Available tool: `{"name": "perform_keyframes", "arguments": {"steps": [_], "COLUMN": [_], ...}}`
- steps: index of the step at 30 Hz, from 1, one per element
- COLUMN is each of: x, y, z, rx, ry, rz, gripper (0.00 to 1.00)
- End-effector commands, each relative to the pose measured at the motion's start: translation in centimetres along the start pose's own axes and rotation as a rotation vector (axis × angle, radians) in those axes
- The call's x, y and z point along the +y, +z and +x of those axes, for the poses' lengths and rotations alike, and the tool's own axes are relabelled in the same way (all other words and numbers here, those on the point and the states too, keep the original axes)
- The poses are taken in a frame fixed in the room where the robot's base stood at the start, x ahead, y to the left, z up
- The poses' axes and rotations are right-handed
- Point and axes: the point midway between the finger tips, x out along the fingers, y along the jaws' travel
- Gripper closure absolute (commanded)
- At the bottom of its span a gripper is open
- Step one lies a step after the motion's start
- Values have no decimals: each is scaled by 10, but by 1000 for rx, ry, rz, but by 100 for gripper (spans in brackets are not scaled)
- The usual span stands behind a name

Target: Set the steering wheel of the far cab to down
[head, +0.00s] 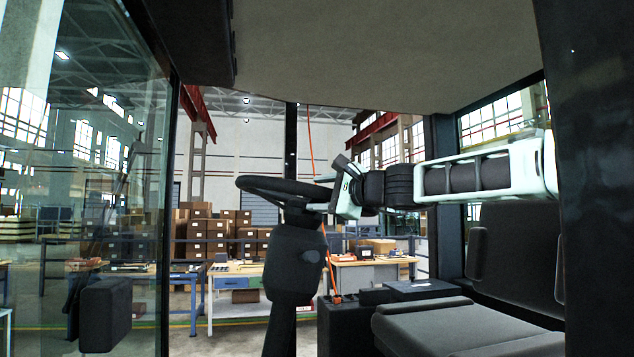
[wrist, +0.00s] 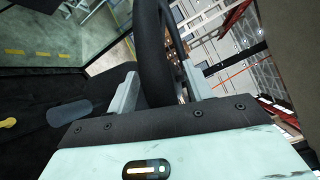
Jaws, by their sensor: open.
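The black steering wheel (head: 272,187) sits on top of a dark steering column (head: 294,264) inside the cab, its rim slightly tilted. My gripper (head: 326,194) reaches in from the right and is at the wheel's right side. In the wrist view the wheel rim (wrist: 152,45) passes between the two grey fingers of my gripper (wrist: 159,72). The fingers stand apart, one on each side of the rim, and gaps show beside it. Whether a finger touches the rim cannot be told.
A grey seat (head: 465,328) with a dark backrest (head: 510,240) is at the right, under my arm. A dark console (head: 347,325) stands between column and seat. A glass panel (head: 90,180) and dark posts frame the left. The cab roof (head: 385,45) is overhead. Workbenches and boxes lie beyond.

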Motion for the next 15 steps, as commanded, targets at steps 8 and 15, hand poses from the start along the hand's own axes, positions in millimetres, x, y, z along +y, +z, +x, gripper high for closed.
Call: {"name": "perform_keyframes", "arguments": {"steps": [8,15], "x": [1,1], "y": [0,0], "z": [12,12], "rx": [1,1], "ry": [1,0], "rz": [0,-1], "gripper": [49,63]}}
